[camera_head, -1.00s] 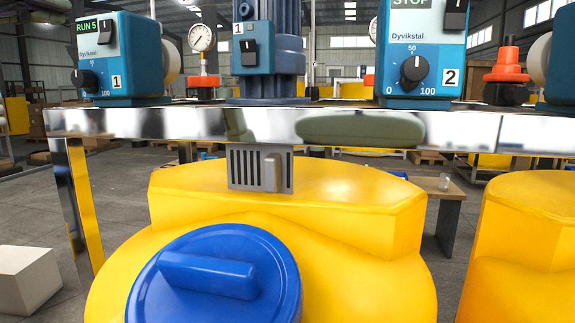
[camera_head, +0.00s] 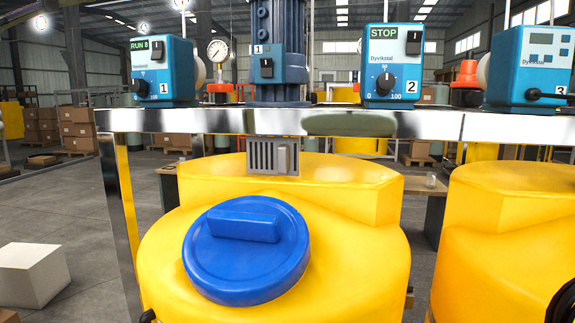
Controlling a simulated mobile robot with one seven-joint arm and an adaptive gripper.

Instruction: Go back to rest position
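My gripper and arm are not in view. The yellow tank (camera_head: 365,240) with a blue lid (camera_head: 246,250) stands in front of me; the lid sits on its top. Above it, a shiny metal rail (camera_head: 225,121) carries blue dosing units. Unit 1 (camera_head: 162,68) at the left shows a green RUN display. Unit 2 (camera_head: 391,68) shows STOP. Unit 3 (camera_head: 537,62) is at the right, with its display too small to read. A blue box marked 1 (camera_head: 266,64) is on the dark ribbed column.
A second yellow tank (camera_head: 505,240) stands close at the right. A white box (camera_head: 34,275) sits at the lower left, with open grey floor (camera_head: 75,215) behind it. A black curved thing (camera_head: 566,303) shows at the lower right edge. Cardboard boxes (camera_head: 78,128) stand farther back.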

